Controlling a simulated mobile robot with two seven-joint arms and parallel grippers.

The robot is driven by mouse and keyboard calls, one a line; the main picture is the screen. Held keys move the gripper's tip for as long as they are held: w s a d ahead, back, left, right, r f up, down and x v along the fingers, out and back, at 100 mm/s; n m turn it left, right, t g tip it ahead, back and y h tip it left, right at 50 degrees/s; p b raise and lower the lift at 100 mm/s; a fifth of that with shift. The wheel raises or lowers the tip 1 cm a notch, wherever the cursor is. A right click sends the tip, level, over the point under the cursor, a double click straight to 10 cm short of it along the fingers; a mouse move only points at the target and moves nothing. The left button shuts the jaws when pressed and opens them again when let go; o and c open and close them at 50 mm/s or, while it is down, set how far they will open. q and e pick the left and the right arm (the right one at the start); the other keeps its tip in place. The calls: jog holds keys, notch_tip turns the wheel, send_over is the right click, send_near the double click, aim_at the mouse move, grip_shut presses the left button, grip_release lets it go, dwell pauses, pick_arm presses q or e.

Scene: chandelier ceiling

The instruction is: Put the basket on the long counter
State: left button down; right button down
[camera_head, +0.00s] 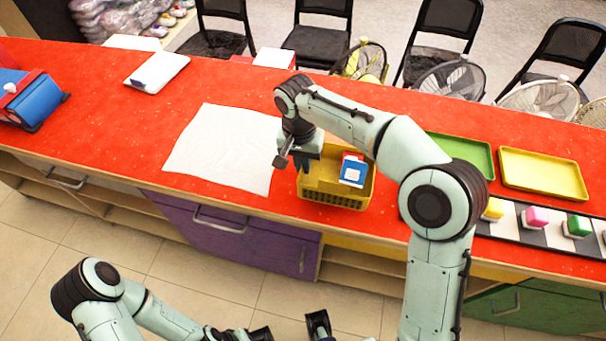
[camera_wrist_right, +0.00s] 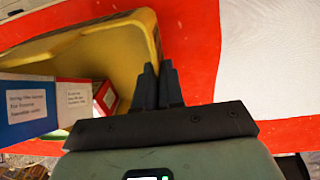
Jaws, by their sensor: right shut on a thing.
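The yellow basket (camera_head: 334,198) is over the front part of the long red counter (camera_head: 95,95), right of a white sheet. It appears to rest on the counter, though its underside is hidden. It holds small boxes, one blue and one red. My right gripper (camera_head: 304,166) is shut on the basket's left rim. In the right wrist view, the fingers (camera_wrist_right: 158,85) are close together at the basket wall (camera_wrist_right: 85,45), with the boxes inside. My left gripper (camera_head: 290,328) is low in front of the counter, its fingers spread wide and empty.
The white sheet (camera_head: 225,148) lies flat left of the basket. A green tray (camera_head: 462,154) and a yellow tray (camera_head: 542,174) lie to the right, behind a strip of coloured blocks (camera_head: 537,218). A blue box (camera_head: 30,98) stands far left. Black chairs (camera_head: 320,40) line the far side.

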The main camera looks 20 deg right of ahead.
aim_at(303, 176)
jog(key=shift+f+b, duration=0.35)
jog(key=shift+f, duration=1.9)
jog(key=shift+f, duration=0.15)
jog(key=c, duration=1.3)
grip_release()
jog(key=shift+o, duration=0.2)
notch_tip(303, 176, up, 12)
jog(key=p, duration=0.2)
jog(key=shift+w+a, duration=0.15)
jog(key=shift+a, duration=0.2)
